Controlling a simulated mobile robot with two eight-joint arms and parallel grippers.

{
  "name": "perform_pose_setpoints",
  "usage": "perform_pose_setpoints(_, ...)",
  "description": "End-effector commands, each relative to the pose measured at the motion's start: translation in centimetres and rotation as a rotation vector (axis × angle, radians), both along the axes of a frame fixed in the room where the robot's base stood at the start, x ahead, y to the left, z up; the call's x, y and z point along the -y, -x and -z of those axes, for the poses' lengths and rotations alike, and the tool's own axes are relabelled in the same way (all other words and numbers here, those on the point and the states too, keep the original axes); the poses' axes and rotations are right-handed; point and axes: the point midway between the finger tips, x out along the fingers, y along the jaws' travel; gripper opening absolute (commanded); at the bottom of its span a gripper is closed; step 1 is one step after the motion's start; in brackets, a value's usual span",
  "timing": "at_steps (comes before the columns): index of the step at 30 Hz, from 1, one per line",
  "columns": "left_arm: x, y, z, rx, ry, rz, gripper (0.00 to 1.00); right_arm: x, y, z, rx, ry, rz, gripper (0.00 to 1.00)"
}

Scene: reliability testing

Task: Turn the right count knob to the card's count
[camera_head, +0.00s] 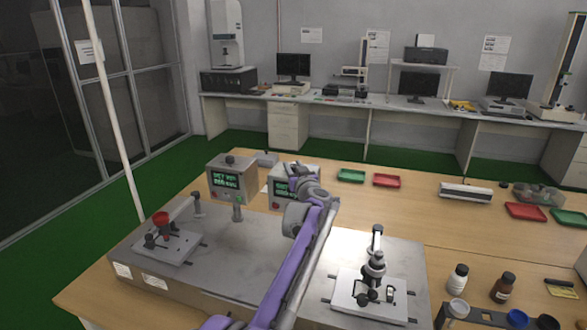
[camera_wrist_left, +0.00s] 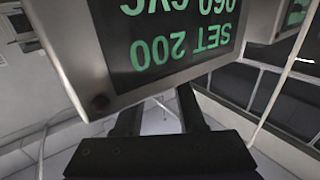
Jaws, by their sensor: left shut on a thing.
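The right counter box (camera_head: 281,196) stands at the back of the grey test bench, its green display partly covered by my left arm. In the left wrist view its display (camera_wrist_left: 178,38) is upside down and reads SET 200, with 060 CYC on the other line. My left gripper (camera_head: 306,172) is at the top of this box. In the left wrist view its two fingers (camera_wrist_left: 159,108) reach the box's top edge, shut on the right count knob, which the box and fingers hide. The left counter box (camera_head: 232,166) has a dark knob (camera_head: 229,159) on top. I cannot make out the card.
A fixture with a red cup (camera_head: 161,218) stands on the bench's left, and another fixture (camera_head: 371,290) on its right. Bottles (camera_head: 458,279) stand at the lower right. Green (camera_head: 351,175) and red (camera_head: 386,181) trays lie behind on the wooden table, with clear room around them.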

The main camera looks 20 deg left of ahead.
Motion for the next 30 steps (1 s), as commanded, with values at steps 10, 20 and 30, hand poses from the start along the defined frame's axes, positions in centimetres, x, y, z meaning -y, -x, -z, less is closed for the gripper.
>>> perform_pose_setpoints(10,0.0,0.0,0.0,-0.001,-0.001,-0.004,0.48,0.0,0.0,0.0,0.000,0.000,0.000,0.50)
perform_pose_setpoints(20,0.0,0.0,0.0,-0.001,-0.001,-0.003,0.69,0.0,0.0,0.0,0.000,0.000,0.000,0.50)
perform_pose_setpoints(30,1.4,2.2,0.2,-0.001,0.000,-0.001,0.69,0.0,0.3,1.1,-0.005,0.000,0.000,0.50)
